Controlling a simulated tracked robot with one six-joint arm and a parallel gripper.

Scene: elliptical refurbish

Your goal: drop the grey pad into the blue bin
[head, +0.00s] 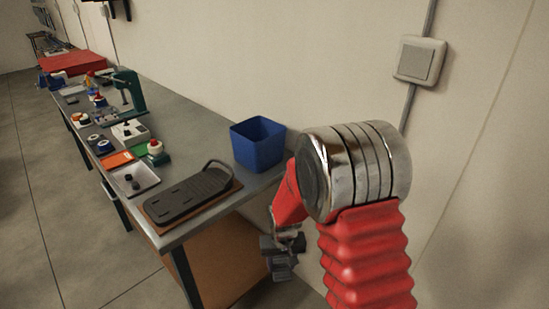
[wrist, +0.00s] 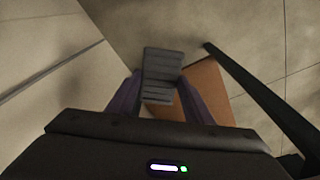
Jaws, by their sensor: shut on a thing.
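The grey pad (wrist: 162,72), a ribbed dark-grey piece, is between the two fingers of my gripper (wrist: 163,95) in the wrist view. My gripper is shut on it. In the head view my gripper (head: 284,243) hangs at the lower middle, beside the near right edge of the bench, with part of the pad hard to tell from the dark fingers. The blue bin (head: 258,150) stands upright on the bench's right side by the wall, above and left of my gripper in the picture. Its floor is hidden. The wrist view does not show the bin.
A dark foot pedal (head: 188,194) with a looped handle lies on a brown board at the bench's near end. A grey tray (head: 135,180) with small dark pieces lies behind it. A green press (head: 130,92) and several small parts stand farther back.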

